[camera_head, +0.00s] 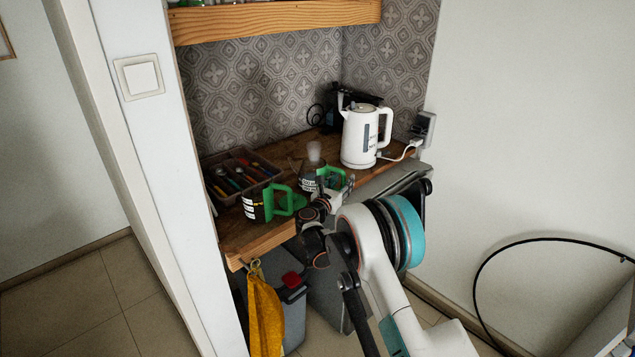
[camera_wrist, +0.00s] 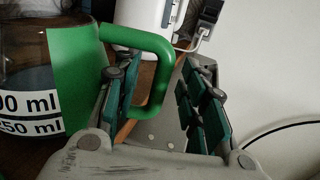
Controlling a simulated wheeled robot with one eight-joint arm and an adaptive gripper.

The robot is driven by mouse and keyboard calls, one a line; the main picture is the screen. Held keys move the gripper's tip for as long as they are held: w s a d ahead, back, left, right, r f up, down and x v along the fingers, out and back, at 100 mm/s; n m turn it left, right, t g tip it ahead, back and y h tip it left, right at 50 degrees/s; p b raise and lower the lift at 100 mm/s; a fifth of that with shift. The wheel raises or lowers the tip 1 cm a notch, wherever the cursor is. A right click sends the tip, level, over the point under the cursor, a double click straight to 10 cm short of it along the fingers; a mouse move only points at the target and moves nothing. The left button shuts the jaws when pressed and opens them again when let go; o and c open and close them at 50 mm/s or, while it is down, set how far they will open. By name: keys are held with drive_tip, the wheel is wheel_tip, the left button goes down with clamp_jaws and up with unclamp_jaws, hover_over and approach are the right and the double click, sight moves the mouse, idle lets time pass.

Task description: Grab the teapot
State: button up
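The pot with a green handle, which I take as the teapot (camera_head: 308,182), stands on the wooden shelf near its front edge, partly hidden by my arm. In the wrist view the pot (camera_wrist: 30,85) is dark clear glass with white ml labels and a green band. Its green handle (camera_wrist: 158,75) points toward my gripper (camera_wrist: 155,100). My gripper is open; the handle's outer bar shows between the two fingers, and the left finger overlaps the handle's opening. Contact cannot be told. In the head view my gripper (camera_head: 330,195) is just right of the pot.
A similar green-handled vessel (camera_head: 256,206) stands to the left at the shelf's front. A cutlery tray (camera_head: 262,163) lies behind it. A white electric kettle (camera_head: 357,140) stands behind right, near a wall socket (camera_head: 424,126). A yellow cloth (camera_head: 265,310) hangs below the shelf edge.

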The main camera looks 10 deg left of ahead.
drive_tip(key=shift+w+d, duration=0.15)
drive_tip(key=shift+w, duration=0.25)
clamp_jaws()
drive_tip(key=shift+r, duration=0.2)
